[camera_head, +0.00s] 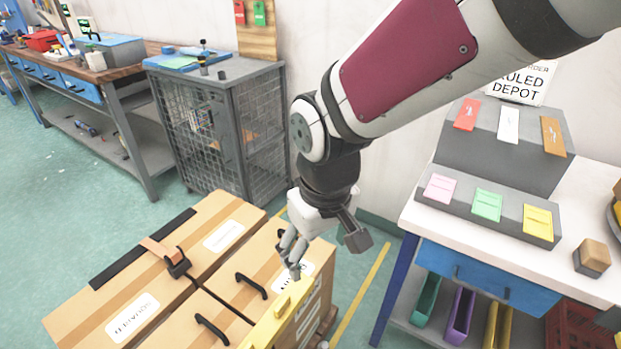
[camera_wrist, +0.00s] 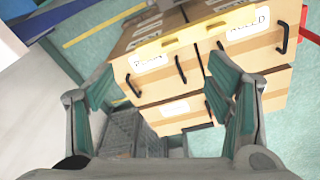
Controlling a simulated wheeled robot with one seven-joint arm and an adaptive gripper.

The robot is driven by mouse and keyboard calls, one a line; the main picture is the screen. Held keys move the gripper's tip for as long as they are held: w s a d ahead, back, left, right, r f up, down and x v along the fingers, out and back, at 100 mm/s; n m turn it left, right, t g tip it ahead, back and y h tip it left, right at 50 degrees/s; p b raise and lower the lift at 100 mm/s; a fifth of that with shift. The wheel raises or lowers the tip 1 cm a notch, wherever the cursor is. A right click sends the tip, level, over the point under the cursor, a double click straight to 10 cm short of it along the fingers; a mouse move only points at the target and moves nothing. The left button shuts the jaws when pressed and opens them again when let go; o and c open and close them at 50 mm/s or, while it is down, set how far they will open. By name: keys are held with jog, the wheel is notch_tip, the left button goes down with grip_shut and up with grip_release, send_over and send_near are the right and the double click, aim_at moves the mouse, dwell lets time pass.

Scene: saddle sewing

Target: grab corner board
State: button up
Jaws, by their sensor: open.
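The corner board is a long yellow strip (camera_head: 283,318) with a small raised tab, lying along the near right top edge of the cartons. In the wrist view the yellow board (camera_wrist: 215,30) runs across the upper part of the cartons, beyond my fingertips. My gripper (camera_head: 291,256) hangs just above the cartons, close to the far end of the board. In the wrist view my gripper (camera_wrist: 163,85) has its two green-padded fingers wide apart with nothing between them. The fingers look apart from the board. The board's near end is cut off by the head view's lower edge.
A white table (camera_head: 586,202) with coloured cards stands right, a wire cage cabinet (camera_head: 265,130) behind. Green floor with a yellow line (camera_head: 362,292) lies between cartons and table.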

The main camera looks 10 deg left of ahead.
jog(key=s+a+f+n+b, duration=0.1)
jog(key=s+a+f+b, duration=0.1)
jog(key=a+f, duration=0.3)
jog(key=s+a+f+n+g+b, duration=0.1)
jog(key=a+f, duration=0.4)
jog(key=f, duration=0.9)
jog(key=s+a+f+n+b, duration=0.2)
jog(key=s+a+f+b, duration=0.1)
jog(key=f, duration=0.6)
jog(key=shift+s+a+f+n+h+b, duration=0.1)
jog(key=shift+s+a+n+h+b, duration=0.1)
jog(key=shift+a, duration=0.25)
jog(key=shift+s+a+f+n+h+b, duration=0.1)
jog(key=shift+s+a+n+h+b, duration=0.1)
jog(key=shift+a, duration=0.25)
jog(key=shift+a+f+b, duration=0.2)
jog(key=shift+f+b, duration=0.25)
jog(key=shift+f, duration=1.1)
jog(key=shift+a+f+b, duration=0.15)
jog(key=shift+f+b, duration=0.3)
jog(key=shift+f, duration=1.05)
jog(key=c, duration=1.4)
